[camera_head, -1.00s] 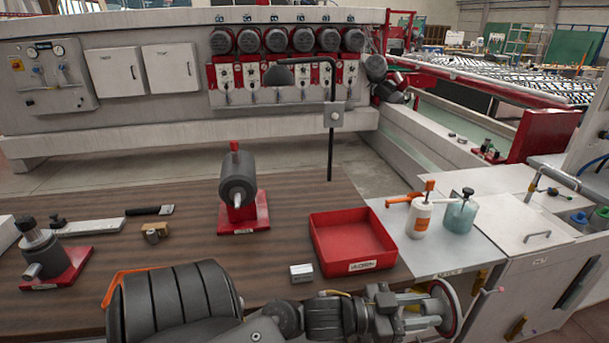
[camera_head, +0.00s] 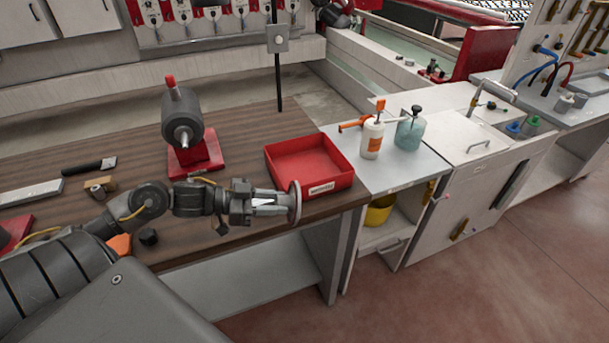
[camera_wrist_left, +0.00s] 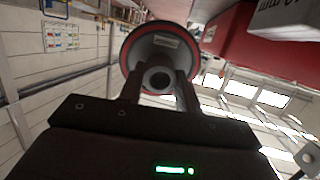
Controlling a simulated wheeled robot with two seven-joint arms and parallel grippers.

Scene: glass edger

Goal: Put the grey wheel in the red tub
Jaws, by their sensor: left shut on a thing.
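My left gripper (camera_head: 273,204) is shut on the grey wheel (camera_head: 295,203), a disc seen nearly edge-on in the head view. In the left wrist view the wheel (camera_wrist_left: 160,50) shows a grey cupped face, a dark central hole and a red rim, between the fingers. The red tub (camera_head: 340,183) is an open, shallow, empty tray with a white label, near the table's front right corner. The held wheel is in front of the tub's near left part, outside it. In the left wrist view the tub (camera_wrist_left: 230,32) fills the upper right. My right gripper is not in view.
A grey motor on a red base (camera_head: 195,155) stands left of the tub. An orange-topped white bottle (camera_head: 372,140) and a teal bottle (camera_head: 409,134) stand on the grey counter to the right. A dark cap (camera_head: 148,237) lies near the table's front edge.

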